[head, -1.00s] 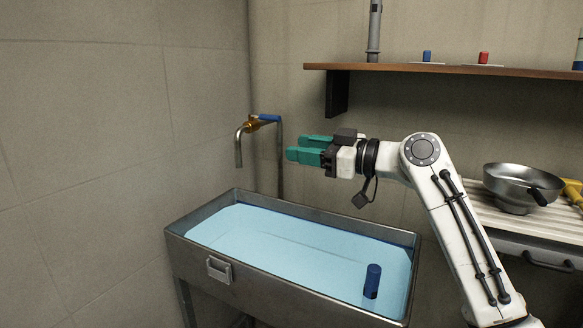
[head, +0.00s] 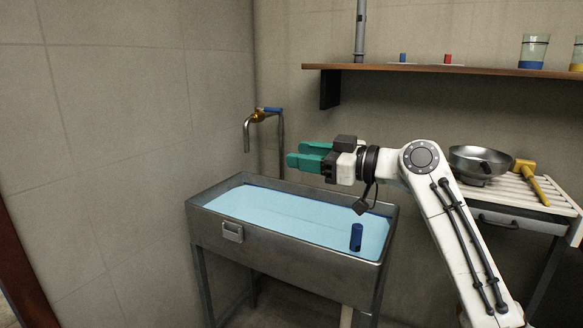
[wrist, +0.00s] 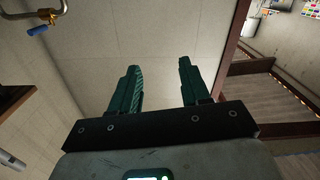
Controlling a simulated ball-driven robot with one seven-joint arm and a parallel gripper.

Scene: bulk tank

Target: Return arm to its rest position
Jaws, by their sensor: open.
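My arm reaches in from the lower right in the head view, bent at the elbow. My gripper (head: 303,155) has teal fingers and points left above the tank. In the wrist view my gripper (wrist: 158,85) is open, with a clear gap and nothing between the fingers. The metal tank (head: 285,262) holds pale blue liquid. A dark blue cylinder (head: 356,237) stands upright in its right part. A tap with a blue handle (head: 262,115) is on the wall behind and left of the gripper, apart from it.
A wooden shelf (head: 430,69) holds small blue and red cylinders and glass beakers. At right, a slatted table (head: 515,195) carries a steel bowl (head: 478,160) and a yellow tool (head: 530,180). A brown edge (head: 22,265) shows at far left.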

